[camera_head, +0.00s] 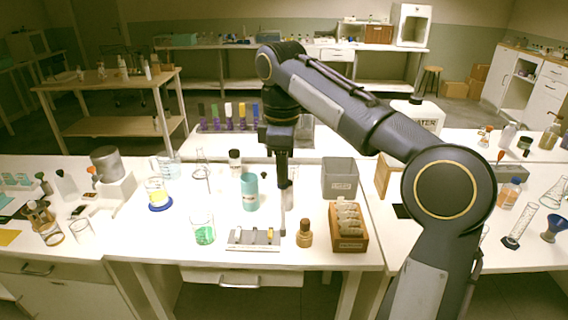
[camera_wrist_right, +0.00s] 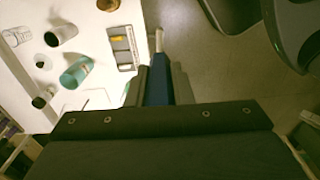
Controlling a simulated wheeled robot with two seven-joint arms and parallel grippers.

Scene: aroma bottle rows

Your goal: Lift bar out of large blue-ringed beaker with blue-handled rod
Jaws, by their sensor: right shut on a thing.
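My right gripper (camera_head: 284,178) points down over the bench, right of the teal bottle and well away from the beaker. It is shut on the blue-handled rod (camera_head: 283,212), which hangs down toward the bench. In the right wrist view the blue handle (camera_wrist_right: 157,92) sits between the fingers, with the pale rod end beyond. My left gripper is not in view.
A teal bottle (camera_head: 249,192), a beaker with green contents (camera_head: 203,231) and a small rack (camera_head: 240,246) are near the rod. A brown bottle (camera_head: 304,234), a wooden box (camera_head: 350,244) and a grey bin (camera_head: 327,185) stand to the right. A flask (camera_head: 201,178) stands behind.

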